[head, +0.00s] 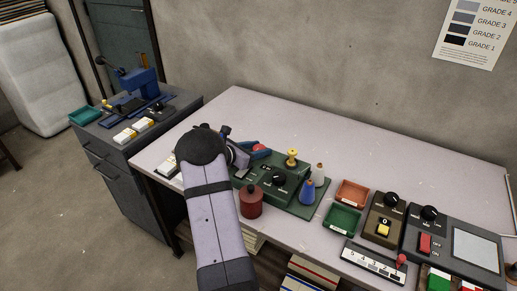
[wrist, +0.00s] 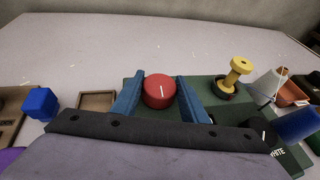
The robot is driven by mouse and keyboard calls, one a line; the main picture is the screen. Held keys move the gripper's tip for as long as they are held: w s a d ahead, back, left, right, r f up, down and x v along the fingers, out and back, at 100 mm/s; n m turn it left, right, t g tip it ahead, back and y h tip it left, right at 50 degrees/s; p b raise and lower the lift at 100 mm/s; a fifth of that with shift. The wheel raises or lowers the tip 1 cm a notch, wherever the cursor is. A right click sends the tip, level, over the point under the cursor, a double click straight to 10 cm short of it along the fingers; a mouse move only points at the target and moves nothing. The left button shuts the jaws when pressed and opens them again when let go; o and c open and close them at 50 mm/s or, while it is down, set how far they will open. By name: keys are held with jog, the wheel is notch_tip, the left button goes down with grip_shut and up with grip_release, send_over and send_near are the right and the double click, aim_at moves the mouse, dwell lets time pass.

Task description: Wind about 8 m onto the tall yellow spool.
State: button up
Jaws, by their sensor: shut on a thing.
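The yellow spool (head: 292,157) stands on the green winding machine (head: 313,207), at its back edge. In the wrist view the yellow spool (wrist: 237,72) rises from a dark round seat, right of my gripper; no thread can be made out on it. My gripper (wrist: 160,92) has its two blue fingers on either side of a red round knob (wrist: 159,88) with a white mark, shut on it. In the head view my gripper (head: 259,150) is at the machine's back left, partly hidden by my arm. A black dial (head: 279,180) is on the machine's top.
A blue cone (head: 307,191) and a pale cone (head: 319,174) stand right of the spool. A red container (head: 251,201) is in front. Red (head: 352,193) and green (head: 342,218) trays and control boxes (head: 383,222) fill the right. The table's back is clear.

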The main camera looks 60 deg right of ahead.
aim_at(257, 148)
jog(key=shift+w+d+m+g+y, duration=0.1)
jog(key=shift+m+g+y, duration=0.5)
jog(key=shift+m+g, duration=0.9)
jog(key=shift+m+g+y+b, duration=0.5)
jog(key=shift+m+g+b, duration=0.2)
jog(key=shift+g, duration=0.2)
jog(key=shift+r+m+g+y, duration=0.15)
jog(key=shift+m+g+y, duration=0.15)
jog(key=shift+m+g, duration=0.1)
jog(key=o, duration=1.1)
jog(key=b+v, duration=0.1)
jog(key=v, duration=0.4)
jog(key=shift+w+a, duration=0.15)
jog(key=shift+a, duration=0.2)
jog(key=shift+v, duration=0.8)
